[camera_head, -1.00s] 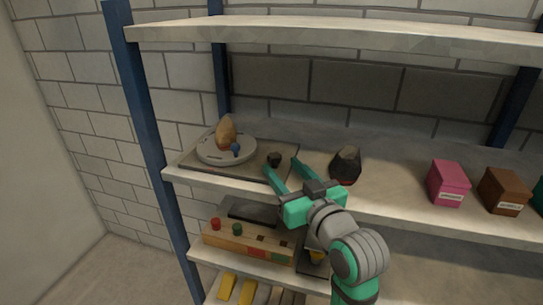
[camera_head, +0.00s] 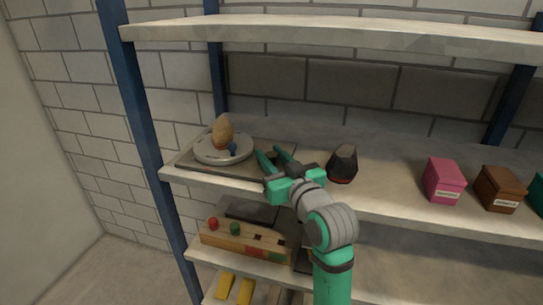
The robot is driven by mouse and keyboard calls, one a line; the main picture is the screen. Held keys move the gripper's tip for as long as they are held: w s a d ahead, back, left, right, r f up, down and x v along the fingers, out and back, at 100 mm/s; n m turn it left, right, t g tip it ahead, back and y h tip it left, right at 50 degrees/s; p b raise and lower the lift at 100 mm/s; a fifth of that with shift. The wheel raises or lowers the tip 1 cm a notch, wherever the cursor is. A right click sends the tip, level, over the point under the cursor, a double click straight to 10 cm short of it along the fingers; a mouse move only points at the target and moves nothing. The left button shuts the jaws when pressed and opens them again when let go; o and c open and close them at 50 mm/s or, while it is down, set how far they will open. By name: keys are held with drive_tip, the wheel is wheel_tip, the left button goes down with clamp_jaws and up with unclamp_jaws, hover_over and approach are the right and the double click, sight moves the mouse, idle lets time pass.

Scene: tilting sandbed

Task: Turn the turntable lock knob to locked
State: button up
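The turntable is a round grey disc (camera_head: 211,155) on a dark flat base (camera_head: 190,163), at the left end of the middle shelf. A brown egg-shaped object (camera_head: 222,131) and a small blue piece (camera_head: 232,149) are on the disc. A small dark knob (camera_head: 270,155) is on the base to the right of the disc. My gripper (camera_head: 269,152) reaches in from the front right, its two green fingers apart, one on each side of the knob. Whether they touch it cannot be told. The fingers partly hide the knob, so its setting is not readable.
A pink box (camera_head: 443,180) and a brown box (camera_head: 502,187) are farther right. The upper shelf (camera_head: 330,33) is overhead. A wooden box with buttons (camera_head: 240,240) is on the shelf below.

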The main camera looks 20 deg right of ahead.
drive_tip(key=shift+m+h, duration=0.4)
drive_tip(key=shift+h, duration=0.2)
drive_tip(key=m+h, duration=0.1)
drive_tip(key=h, duration=0.1)
drive_tip(key=shift+a+m+h, duration=0.15)
drive_tip(key=shift+m+h, duration=0.25)
drive_tip(key=m+g+h, duration=0.1)
drive_tip(key=m+h, duration=0.3)
drive_tip(key=h, duration=0.1)
drive_tip(key=shift+h, duration=0.4)
drive_tip(key=m+g+h, duration=0.4)
drive_tip(key=g+h, duration=0.1)
drive_tip(key=h, duration=0.1)
drive_tip(key=shift+m, duration=0.4)
drive_tip(key=shift+m+g+h, duration=0.8)
drive_tip(key=shift+m+g, duration=0.15)
drive_tip(key=shift+g, duration=0.4)
drive_tip(key=shift+m+g+h, duration=0.8)
drive_tip(key=shift+m+g, duration=0.15)
drive_tip(key=shift+g, duration=0.4)
drive_tip(key=shift+f, duration=0.1)
drive_tip(key=o, duration=1)
drive_tip(key=shift+o, duration=0.2)
